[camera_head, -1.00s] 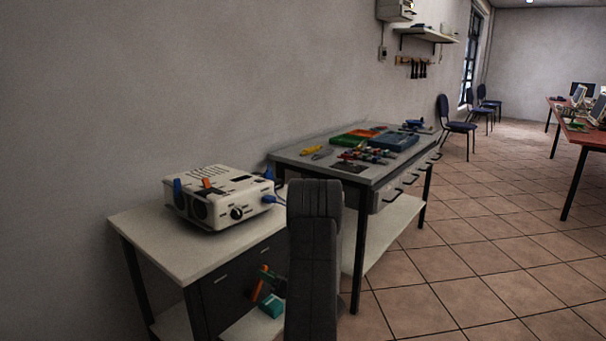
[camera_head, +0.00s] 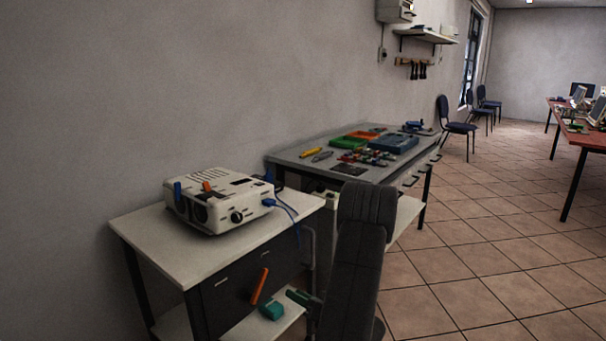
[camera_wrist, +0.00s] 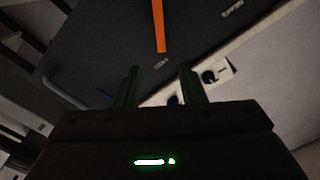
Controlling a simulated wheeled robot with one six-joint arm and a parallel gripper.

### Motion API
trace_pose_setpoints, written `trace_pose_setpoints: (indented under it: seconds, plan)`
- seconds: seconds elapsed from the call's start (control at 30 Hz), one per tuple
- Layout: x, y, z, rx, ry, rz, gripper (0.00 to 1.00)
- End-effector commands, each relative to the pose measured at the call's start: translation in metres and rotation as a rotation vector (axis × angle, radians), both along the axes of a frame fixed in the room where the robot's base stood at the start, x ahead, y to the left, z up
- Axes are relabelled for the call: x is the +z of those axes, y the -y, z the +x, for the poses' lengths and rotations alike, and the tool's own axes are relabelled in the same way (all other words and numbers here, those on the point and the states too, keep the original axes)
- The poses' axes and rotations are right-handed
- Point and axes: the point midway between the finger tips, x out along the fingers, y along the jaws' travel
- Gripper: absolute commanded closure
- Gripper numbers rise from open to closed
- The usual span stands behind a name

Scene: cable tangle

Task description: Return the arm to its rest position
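My dark grey arm (camera_head: 358,255) rises in front of the benches in the head view. My gripper's green fingers show low beside it (camera_head: 298,297). In the wrist view the two fingers of my gripper (camera_wrist: 162,84) stand apart with nothing seen gripped between them. Part of a white body with a black knob shows beyond the fingers in the wrist view (camera_wrist: 215,76).
The cart (camera_head: 165,245) has dark drawers. A grey workbench (camera_head: 300,163) behind holds trays and small tools. Chairs stand along the wall; tiled floor is open at right.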

Motion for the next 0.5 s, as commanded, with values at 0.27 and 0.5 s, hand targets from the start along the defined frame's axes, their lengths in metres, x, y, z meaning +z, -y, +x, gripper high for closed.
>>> trace_pose_setpoints:
  seconds: [0.27, 0.5]
  plan:
    - [-0.001, -0.035, 0.026, 0.003, 0.002, 0.000, 0.64]
    - [0.000, -0.067, 0.051, 0.004, 0.003, 0.000, 0.64]
